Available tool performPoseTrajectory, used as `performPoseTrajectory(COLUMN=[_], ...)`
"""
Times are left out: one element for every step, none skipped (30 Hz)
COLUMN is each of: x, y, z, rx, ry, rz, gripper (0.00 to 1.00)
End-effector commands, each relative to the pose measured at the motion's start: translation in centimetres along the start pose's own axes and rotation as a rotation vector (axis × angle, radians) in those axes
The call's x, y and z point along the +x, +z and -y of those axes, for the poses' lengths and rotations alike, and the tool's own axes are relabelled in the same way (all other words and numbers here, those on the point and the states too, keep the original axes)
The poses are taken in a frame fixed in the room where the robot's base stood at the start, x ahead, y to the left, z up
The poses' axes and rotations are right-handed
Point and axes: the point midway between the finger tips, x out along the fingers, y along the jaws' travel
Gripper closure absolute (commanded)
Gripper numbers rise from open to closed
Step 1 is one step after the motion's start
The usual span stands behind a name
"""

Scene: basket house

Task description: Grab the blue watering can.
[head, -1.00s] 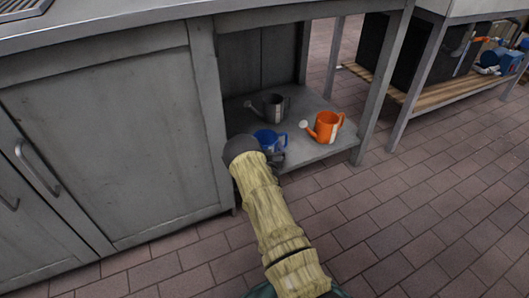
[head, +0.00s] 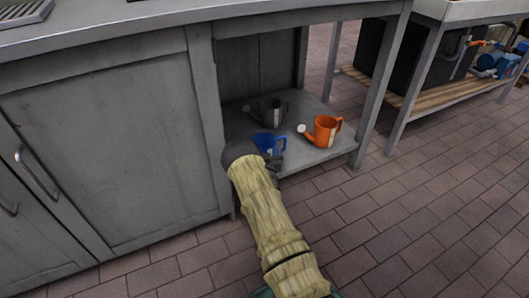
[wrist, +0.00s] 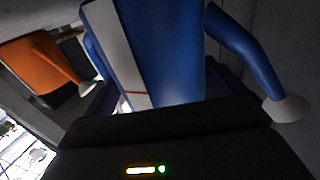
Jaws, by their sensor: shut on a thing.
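The blue watering can (head: 267,143) is on the lower shelf, partly hidden behind the end of my arm in the head view. In the wrist view the blue watering can (wrist: 170,50) fills the upper middle, with a pale stripe on its body and its spout (wrist: 245,50) to the right. My gripper (wrist: 165,112) is right against it and shut on it. The fingertips are hidden, so the exact part held cannot be seen.
An orange watering can (head: 322,131) stands to the right on the shelf (head: 315,154), and a grey one (head: 270,110) stands behind. The cabinet (head: 110,140) is close on the left. A table leg (head: 378,95) stands at right. Open tiled floor lies in front.

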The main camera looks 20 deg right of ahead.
Motion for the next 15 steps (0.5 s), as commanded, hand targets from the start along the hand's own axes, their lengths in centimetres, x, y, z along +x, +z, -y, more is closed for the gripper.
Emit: performPoseTrajectory(x=[0.0, 0.0, 0.0, 0.0, 0.0, 0.1, 0.1, 0.1, 0.0, 0.0, 0.0, 0.0, 0.0, 0.0, 0.0], y=[-0.9, -1.3, -1.9, -2.4, -2.9, -3.7, -4.3, -4.8, -5.6, -6.1, -6.7, -7.4, -7.8, -8.2, -8.7], z=[0.0, 0.0, 0.0, 0.1, 0.1, 0.1, 0.1, 0.1, 0.1, 0.1, 0.1, 0.1, 0.1, 0.1, 0.1], rx=[0.001, 0.000, 0.000, 0.000, 0.001, 0.001, 0.001, 0.001, 0.001, 0.001, 0.001, 0.002, 0.002, 0.002, 0.002], ry=[0.000, 0.000, 0.000, -0.001, -0.001, -0.001, -0.001, -0.002, -0.002, -0.001, -0.001, -0.001, -0.001, -0.001, -0.001], rz=[-0.002, -0.002, -0.002, -0.002, -0.002, -0.003, -0.003, -0.003, -0.003, -0.002, -0.002, -0.003, -0.003, -0.003, -0.002], gripper=[0.31, 0.31, 0.31, 0.31, 0.31, 0.31, 0.31, 0.31, 0.31, 0.31, 0.31, 0.31, 0.31, 0.31, 0.31])
